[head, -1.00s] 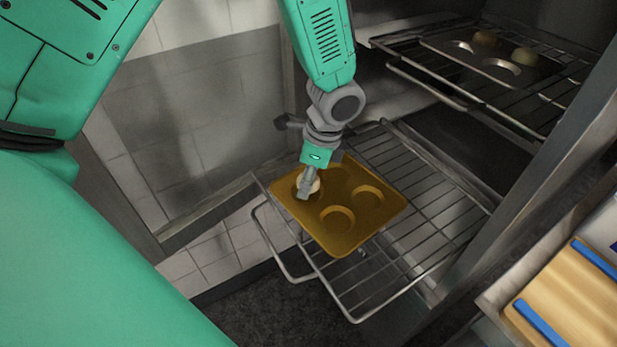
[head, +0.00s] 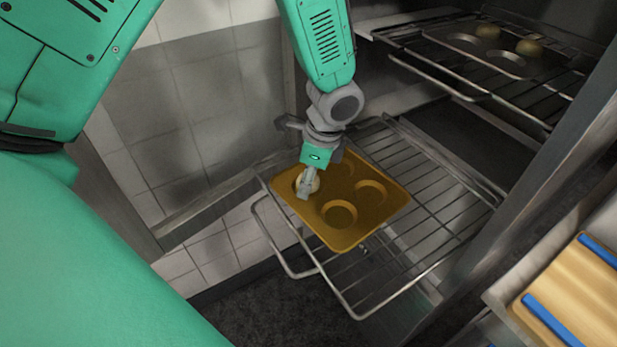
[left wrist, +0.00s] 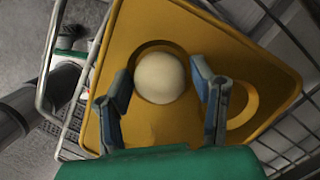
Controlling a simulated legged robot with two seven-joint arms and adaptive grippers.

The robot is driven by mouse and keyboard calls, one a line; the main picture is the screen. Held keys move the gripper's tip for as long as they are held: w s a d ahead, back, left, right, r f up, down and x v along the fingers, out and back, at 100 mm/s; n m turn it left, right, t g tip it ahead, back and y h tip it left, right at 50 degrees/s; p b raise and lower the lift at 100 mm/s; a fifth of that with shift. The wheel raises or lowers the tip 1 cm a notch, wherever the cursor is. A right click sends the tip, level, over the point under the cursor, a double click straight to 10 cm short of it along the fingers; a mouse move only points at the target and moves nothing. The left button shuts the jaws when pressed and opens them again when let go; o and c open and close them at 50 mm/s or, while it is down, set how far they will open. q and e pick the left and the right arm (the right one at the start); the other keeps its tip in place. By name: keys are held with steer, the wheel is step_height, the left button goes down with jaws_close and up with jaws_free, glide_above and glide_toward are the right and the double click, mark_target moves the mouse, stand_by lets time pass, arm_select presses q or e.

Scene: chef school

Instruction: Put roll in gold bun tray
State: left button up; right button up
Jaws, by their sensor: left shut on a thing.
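The gold bun tray (head: 352,235) lies on the pulled-out lower oven rack and has several round cups. The pale round roll (left wrist: 160,77) sits at one cup of the tray, the left one in the head view, where the roll (head: 314,182) is partly hidden by my gripper. My left gripper (head: 306,190) reaches down over that cup. In the left wrist view its two fingers (left wrist: 163,85) stand on either side of the roll, shut on it. The other cups that I can see are empty. My right gripper is not in view.
The lower wire rack (head: 440,205) is bare to the right of the gold tray. A wooden board with blue strips (head: 575,300) is at the lower right.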

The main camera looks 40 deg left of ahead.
arm_select(q)
steer(key=shift+s+d+f, duration=0.1)
steer(key=shift+s+f, duration=0.1)
steer(key=shift+f, duration=0.15)
